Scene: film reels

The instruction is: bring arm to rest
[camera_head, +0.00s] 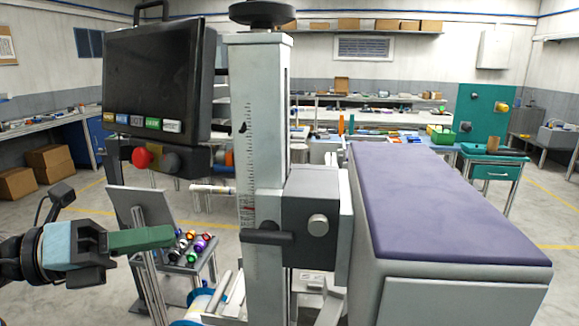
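My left gripper (142,239) comes in at the lower left, level and pointing right. Its green front part is seen from the side, so I cannot tell whether the fingers are apart or together, or whether anything is between them. It is in front of a tilted grey plate (139,205) on a stand; I cannot tell if they touch. My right gripper is not in view.
A white column (258,110) with a scale and a black knob stands centre. A dark monitor (155,72) with a red button (141,158) is left of it. A purple-padded bench (430,205) fills the right. A small tray of coloured items (187,248) stands behind the gripper.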

